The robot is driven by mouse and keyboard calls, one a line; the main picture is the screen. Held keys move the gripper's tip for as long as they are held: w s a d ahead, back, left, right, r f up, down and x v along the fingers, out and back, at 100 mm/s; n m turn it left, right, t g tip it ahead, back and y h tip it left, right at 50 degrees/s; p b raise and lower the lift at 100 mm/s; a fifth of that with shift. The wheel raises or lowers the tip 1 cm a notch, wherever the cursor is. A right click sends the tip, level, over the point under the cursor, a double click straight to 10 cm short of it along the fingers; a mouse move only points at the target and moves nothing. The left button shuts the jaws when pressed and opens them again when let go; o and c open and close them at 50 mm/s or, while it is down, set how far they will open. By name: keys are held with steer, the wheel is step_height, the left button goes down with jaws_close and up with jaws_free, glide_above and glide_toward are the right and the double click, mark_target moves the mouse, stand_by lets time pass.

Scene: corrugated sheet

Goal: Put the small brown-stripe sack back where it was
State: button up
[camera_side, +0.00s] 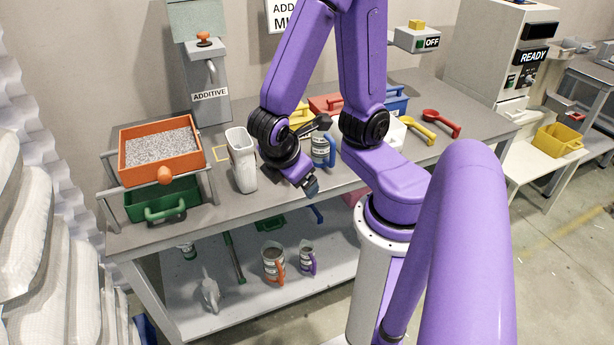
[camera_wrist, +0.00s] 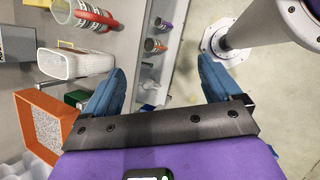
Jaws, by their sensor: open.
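I cannot make out a small brown-stripe sack in either view. Large pale sacks (camera_side: 30,225) are stacked at the left edge of the side view, and no brown stripe shows on them. My gripper (camera_side: 311,187) is low by the front edge of the workbench, right of a tall white open container (camera_side: 243,165). In the wrist view my gripper (camera_wrist: 160,85) has its two blue fingers wide apart with nothing between them. The lower shelf and floor show beyond the fingers. The white container (camera_wrist: 75,65) lies left of the fingers there.
An orange tray of grey granules (camera_side: 161,148) sits above a green bin (camera_side: 160,200) at the bench's left. A labelled mug (camera_side: 319,150) stands behind my gripper. An orange-handled jug (camera_side: 273,262) and a purple-handled jug (camera_side: 307,259) stand on the lower shelf.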

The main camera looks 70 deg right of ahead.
steer(key=s+a+r+y, duration=0.5)
steer(key=y, duration=0.1)
steer(key=shift+a+y, duration=0.3)
steer(key=shift+a, duration=0.05)
